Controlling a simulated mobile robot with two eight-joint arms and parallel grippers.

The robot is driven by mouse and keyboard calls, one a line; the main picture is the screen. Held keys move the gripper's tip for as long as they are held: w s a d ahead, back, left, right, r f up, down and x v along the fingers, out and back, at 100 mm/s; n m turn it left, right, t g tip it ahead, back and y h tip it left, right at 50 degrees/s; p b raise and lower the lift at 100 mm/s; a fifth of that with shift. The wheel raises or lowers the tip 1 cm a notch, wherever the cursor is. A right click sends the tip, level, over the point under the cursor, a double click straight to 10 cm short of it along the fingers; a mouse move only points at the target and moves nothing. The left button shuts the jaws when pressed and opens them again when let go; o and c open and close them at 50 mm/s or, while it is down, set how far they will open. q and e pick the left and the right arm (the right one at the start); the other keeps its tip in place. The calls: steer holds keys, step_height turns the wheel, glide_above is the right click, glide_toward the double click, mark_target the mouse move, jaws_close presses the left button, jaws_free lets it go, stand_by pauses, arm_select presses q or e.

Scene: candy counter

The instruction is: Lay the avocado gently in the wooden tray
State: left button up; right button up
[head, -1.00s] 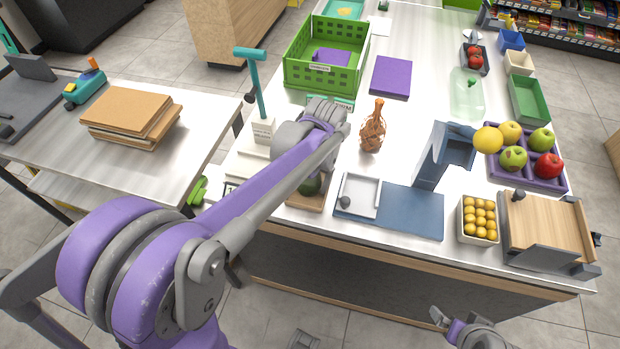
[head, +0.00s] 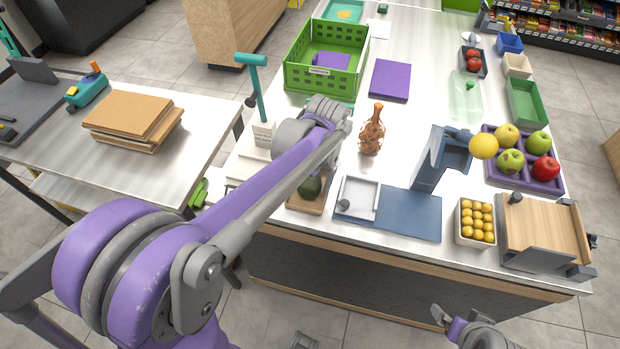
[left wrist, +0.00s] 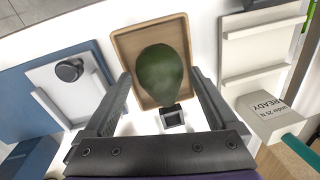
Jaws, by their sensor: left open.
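The dark green avocado (head: 311,187) lies in the small wooden tray (head: 294,206) at the counter's near left edge. In the left wrist view the avocado (left wrist: 161,72) is inside the outline of the tray (left wrist: 148,32), its narrow end toward me. My left gripper (left wrist: 160,84) is open, with one finger on each side of the avocado and gaps visible between. In the head view my left arm hides its fingertips. My right gripper (head: 449,322) is low at the bottom right, off the counter, and its jaw opening is unclear.
A blue mat (head: 408,222) with a white square dish (head: 372,187) lies right of the tray. A white stand with a teal-topped post (head: 261,92) is to the left. A small dark block (left wrist: 172,116) sits by the tray's near edge.

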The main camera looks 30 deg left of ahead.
arm_select(q)
steer(key=shift+d+r+p, duration=0.2)
steer(key=shift+r+p, duration=0.85)
steer(key=shift+r, duration=0.95)
arm_select(e)
steer(key=r, duration=0.1)
steer(key=w+r, duration=0.1)
steer(key=r, duration=0.1)
arm_select(q)
steer(key=shift+o, duration=0.6)
step_height(320, 180, up, 11)
steer(key=d, duration=0.1)
steer(key=shift+d+f+p, duration=0.15)
steer(key=shift+d+p, duration=0.1)
steer(key=shift+p, duration=0.05)
arm_select(e)
steer(key=shift+w+r, duration=0.15)
steer(key=shift+r, duration=0.25)
arm_select(q)
steer(key=s+d+f+t, duration=0.2)
steer(key=s+f+t, duration=0.1)
steer(key=s+f, duration=0.3)
steer(key=s+d+f+m+t+h, duration=0.1)
steer(key=s+d+f+t, duration=0.1)
steer(key=s+f, duration=0.3)
steer(key=shift+s+f+t+h, duration=0.3)
steer(key=shift+s+f+t, duration=0.1)
steer(key=shift+s, duration=1.15)
